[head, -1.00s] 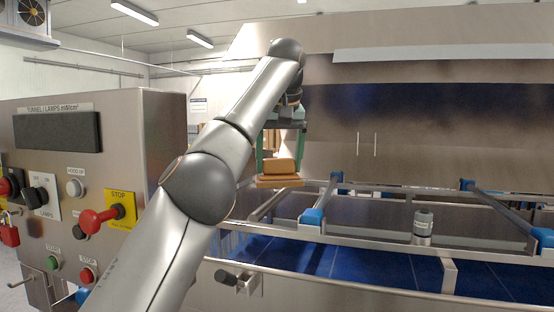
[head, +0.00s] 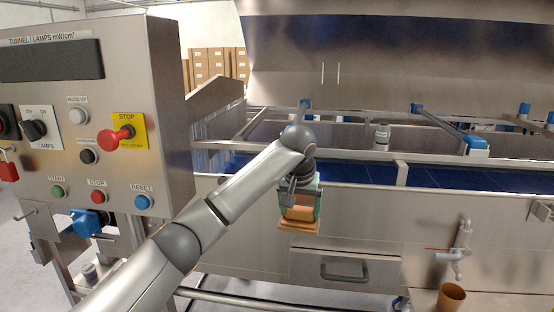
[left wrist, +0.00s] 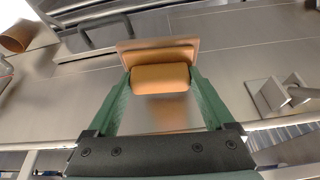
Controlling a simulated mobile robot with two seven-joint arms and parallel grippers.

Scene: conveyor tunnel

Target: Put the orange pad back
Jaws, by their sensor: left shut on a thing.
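The orange pad (head: 299,222) has a brownish flat base and an orange block on top. My left gripper (head: 300,205) is shut on the block and holds the pad in the air in front of the conveyor's steel front panel. In the left wrist view the orange block (left wrist: 160,78) sits between the two green fingers (left wrist: 160,90), with the flat plate beyond it. My right gripper is not in view.
A control panel (head: 100,120) with buttons and a red stop knob stands at the left. The conveyor's blue belt (head: 375,172) and rails lie behind the gripper. A drawer handle (head: 345,271) is below right, and a tap (head: 459,250) and brown cup (head: 451,297) are at the lower right.

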